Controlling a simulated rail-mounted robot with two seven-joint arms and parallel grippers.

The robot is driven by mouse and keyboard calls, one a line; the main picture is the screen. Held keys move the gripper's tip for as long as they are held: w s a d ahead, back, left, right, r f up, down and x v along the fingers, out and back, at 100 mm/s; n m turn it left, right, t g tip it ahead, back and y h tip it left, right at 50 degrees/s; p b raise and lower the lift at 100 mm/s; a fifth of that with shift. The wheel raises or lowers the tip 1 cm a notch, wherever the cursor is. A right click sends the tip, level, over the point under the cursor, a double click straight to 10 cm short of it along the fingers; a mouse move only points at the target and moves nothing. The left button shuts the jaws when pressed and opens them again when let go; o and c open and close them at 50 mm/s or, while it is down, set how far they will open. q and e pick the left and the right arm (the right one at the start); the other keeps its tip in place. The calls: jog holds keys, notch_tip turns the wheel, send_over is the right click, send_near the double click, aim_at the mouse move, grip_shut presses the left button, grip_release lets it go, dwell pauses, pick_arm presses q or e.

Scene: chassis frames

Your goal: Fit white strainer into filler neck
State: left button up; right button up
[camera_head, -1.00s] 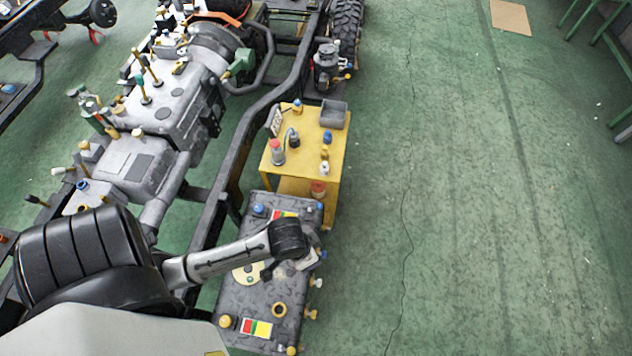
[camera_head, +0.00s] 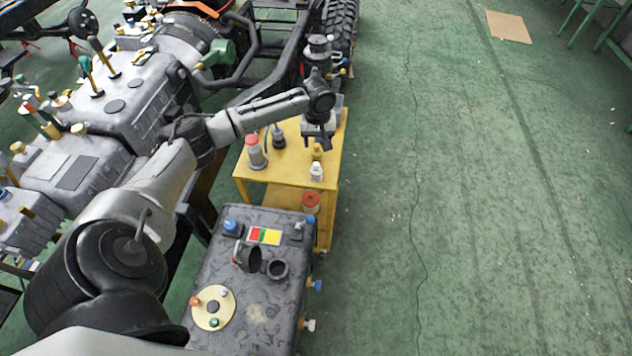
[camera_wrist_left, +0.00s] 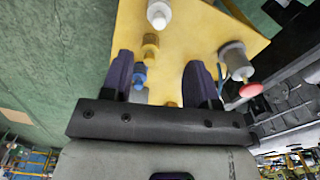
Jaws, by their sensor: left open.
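A small white piece, apparently the white strainer (camera_head: 316,172), stands on the yellow cart (camera_head: 270,177). It also shows at the top of the left wrist view (camera_wrist_left: 159,14). My left gripper (camera_head: 319,146) is open and empty above the cart, beyond the white piece. In the left wrist view its fingers (camera_wrist_left: 160,65) point at the cart top, with a yellow piece (camera_wrist_left: 150,42) and a blue piece (camera_wrist_left: 139,76) between or just past them. The filler neck (camera_head: 278,270) is a dark open ring on the grey tank, beside a raised dark flap (camera_head: 252,262). My right gripper is out of view.
A grey-and-red bottle (camera_head: 256,155) and a dark fitting (camera_head: 278,138) stand on the cart's left side. A red-topped jar (camera_head: 311,202) sits lower on the cart. The grey tank (camera_head: 235,285) is in front.

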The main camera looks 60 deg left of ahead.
aim_at(316, 164)
pick_arm(q)
jog(key=shift+n, duration=0.4)
jog(key=f+b, duration=0.1)
jog(key=f, duration=0.1)
jog(key=a+f+b, duration=0.1)
jog(key=f, duration=0.2)
jog(key=f+b, duration=0.1)
jog(key=f, duration=0.2)
jog(key=shift+a+f, duration=0.2)
jog(key=shift+a, duration=0.1)
jog(key=shift+w+d+f+b, duration=0.15)
jog(key=shift+f+b, duration=0.95)
jog(key=shift+f, duration=1.5)
jog(key=shift+c, duration=1.3)
grip_shut()
